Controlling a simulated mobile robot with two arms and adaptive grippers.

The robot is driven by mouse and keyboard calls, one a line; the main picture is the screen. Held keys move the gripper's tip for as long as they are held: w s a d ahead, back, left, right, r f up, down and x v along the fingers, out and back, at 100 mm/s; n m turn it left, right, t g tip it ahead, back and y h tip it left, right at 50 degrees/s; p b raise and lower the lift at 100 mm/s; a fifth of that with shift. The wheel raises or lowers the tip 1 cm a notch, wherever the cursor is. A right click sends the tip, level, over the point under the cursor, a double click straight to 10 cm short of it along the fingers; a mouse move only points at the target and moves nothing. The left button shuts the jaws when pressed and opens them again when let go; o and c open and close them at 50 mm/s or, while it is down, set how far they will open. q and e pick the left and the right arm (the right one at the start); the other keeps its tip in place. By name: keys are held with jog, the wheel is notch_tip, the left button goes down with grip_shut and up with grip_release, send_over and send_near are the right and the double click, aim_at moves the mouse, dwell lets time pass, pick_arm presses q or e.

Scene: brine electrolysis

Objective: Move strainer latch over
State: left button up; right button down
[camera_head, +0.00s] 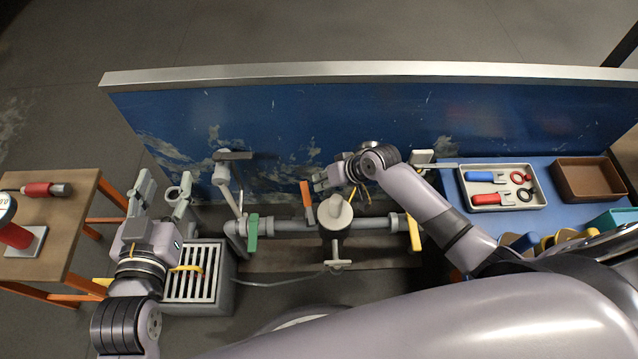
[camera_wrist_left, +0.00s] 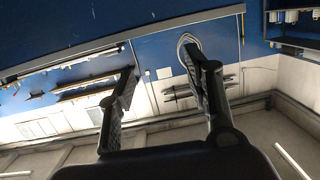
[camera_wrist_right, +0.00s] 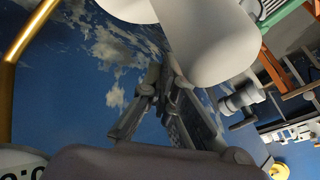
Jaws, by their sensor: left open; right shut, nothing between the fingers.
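The grey strainer (camera_head: 335,214) with its round cap sits in the middle of the horizontal pipe. An orange lever (camera_head: 306,196) stands up just left of it; I cannot tell if this is the latch. My right gripper (camera_head: 320,183) is shut and empty behind the strainer, near the lever's top.
A blue wall panel (camera_head: 290,120) stands behind the pipe. Green (camera_head: 253,232) and yellow (camera_head: 413,232) valve handles flank the strainer. A slatted drain (camera_head: 196,285) lies below my left gripper. A tool tray (camera_head: 475,200) sits on the right bench; a wooden table (camera_head: 60,225) is at left.

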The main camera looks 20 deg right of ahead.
pick_arm(q)
jog(key=shift+w+d+r+t, duration=0.15)
jog(key=shift+r+t, duration=0.3)
jog(key=shift+r, duration=0.3)
jog(key=shift+w+d+r+t, duration=0.15)
jog(key=shift+r+t, duration=0.3)
jog(key=shift+r, duration=0.3)
jog(key=shift+f, duration=0.15)
